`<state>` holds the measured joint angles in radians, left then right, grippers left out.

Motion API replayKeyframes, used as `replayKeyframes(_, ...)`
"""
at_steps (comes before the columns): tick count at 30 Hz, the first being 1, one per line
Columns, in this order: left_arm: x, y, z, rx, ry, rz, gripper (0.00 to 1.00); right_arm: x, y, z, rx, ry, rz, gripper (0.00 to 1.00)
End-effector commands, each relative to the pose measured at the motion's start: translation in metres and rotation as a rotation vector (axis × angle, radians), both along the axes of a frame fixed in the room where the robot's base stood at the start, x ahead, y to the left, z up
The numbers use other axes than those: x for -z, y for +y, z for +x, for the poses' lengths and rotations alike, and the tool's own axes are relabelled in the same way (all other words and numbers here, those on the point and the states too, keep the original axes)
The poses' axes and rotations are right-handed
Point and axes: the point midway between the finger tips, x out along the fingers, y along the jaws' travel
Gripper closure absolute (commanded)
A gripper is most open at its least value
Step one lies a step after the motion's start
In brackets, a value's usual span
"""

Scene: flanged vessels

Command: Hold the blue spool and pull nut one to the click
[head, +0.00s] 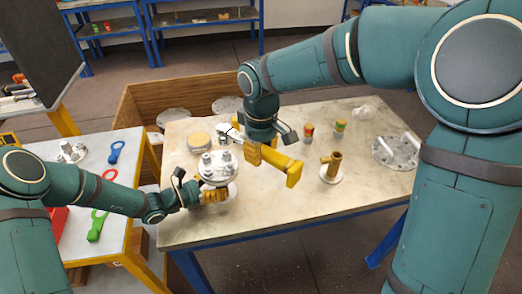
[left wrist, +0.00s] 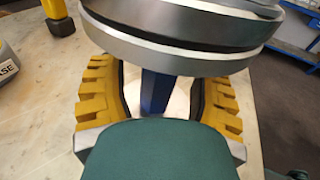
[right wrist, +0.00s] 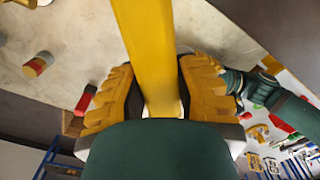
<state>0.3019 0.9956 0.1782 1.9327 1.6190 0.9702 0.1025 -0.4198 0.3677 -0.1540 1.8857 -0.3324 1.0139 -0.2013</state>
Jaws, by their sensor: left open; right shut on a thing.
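The blue spool shows as a grey double flange (head: 217,172) with several nuts on top, standing at the left of the pale table. In the left wrist view its thick grey flanges (left wrist: 180,50) sit above a blue neck (left wrist: 156,92). My left gripper (head: 214,196) is open; its yellow fingers in the left wrist view (left wrist: 157,98) stand on both sides of the blue neck, apart from it. My right gripper (head: 262,151) is shut on a yellow bar-shaped tool (head: 283,164), held above the table right of the spool. The bar also shows in the right wrist view (right wrist: 148,50). Which nut is one cannot be told.
A brass fitting (head: 331,168) stands on a pale disc at the table's middle right. A flange with handles (head: 396,150) lies at the right. A side table (head: 125,180) holds green and blue tools. The table's front is clear.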

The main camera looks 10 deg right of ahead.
Motion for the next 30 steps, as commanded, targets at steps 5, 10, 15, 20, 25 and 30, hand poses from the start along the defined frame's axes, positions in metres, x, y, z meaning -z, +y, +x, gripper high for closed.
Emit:
replayKeyframes(5,-0.001,0.008,-0.002,-0.002,0.000,0.001,0.36,-0.001,0.000,0.000,0.000,-0.002,0.000,1.00)
replayKeyframes(10,-0.003,0.033,-0.011,-0.004,-0.001,0.001,0.36,-0.001,0.000,0.000,0.000,-0.002,0.000,1.00)
replayKeyframes(15,-0.007,0.065,-0.022,-0.004,0.000,0.002,0.36,-0.001,0.000,0.000,0.000,-0.002,0.000,1.00)
replayKeyframes(20,-0.009,0.090,-0.032,-0.003,0.000,0.001,0.36,-0.001,0.000,0.000,0.000,-0.002,0.000,1.00)
replayKeyframes(25,-0.011,0.107,-0.038,-0.002,0.000,0.001,0.36,-0.001,0.000,0.000,0.000,-0.002,0.000,1.00)
replayKeyframes(30,-0.012,0.112,-0.041,0.001,0.000,0.000,0.36,-0.001,0.000,0.000,0.000,-0.002,0.000,1.00)
